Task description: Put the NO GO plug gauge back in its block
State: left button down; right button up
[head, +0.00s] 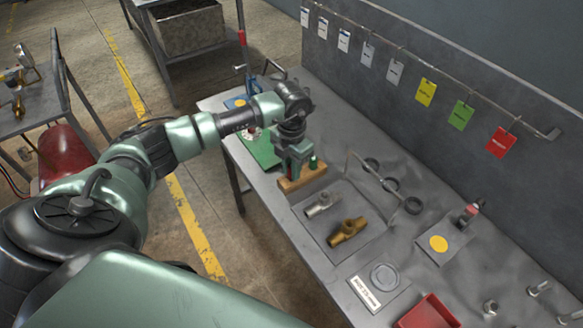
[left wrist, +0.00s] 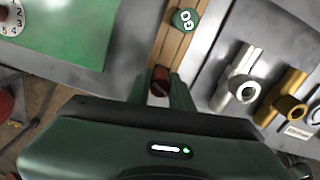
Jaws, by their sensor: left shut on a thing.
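The wooden block (head: 318,178) sits on the grey bench; it also shows in the left wrist view (left wrist: 171,44). The green GO plug gauge (left wrist: 185,19) stands in the block, and its green top shows in the head view (head: 314,162). My left gripper (head: 291,174) is over the block's other end, pointing down. In the left wrist view its fingers (left wrist: 161,92) are shut on a dark red gauge (left wrist: 160,77), the NO GO one by its colour; no lettering shows. Whether its lower end is in the block or above it is hidden. My right gripper is not in view.
A silver fitting (head: 320,204) and a brass fitting (head: 347,232) lie on a grey tray beside the block. A green mat (head: 262,150) lies on the other side. Ring gauges (head: 391,185) stand behind. A red bin (head: 428,314) is at the near end.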

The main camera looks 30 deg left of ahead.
pick_arm(q)
jog(key=shift+f+b, duration=0.35)
jog(key=shift+f, duration=0.2)
jog(key=c, duration=1.3)
grip_release()
jog(key=shift+o, duration=0.2)
jog(key=shift+r, duration=0.15)
jog(key=shift+r+p, duration=0.3)
jog(key=shift+p, duration=0.1)
jog(key=shift+r+p, duration=0.5)
jog(key=shift+r, duration=0.05)
notch_tip(320, 180, up, 11)
jog(key=b, duration=0.3)
jog(key=shift+r, duration=0.2)
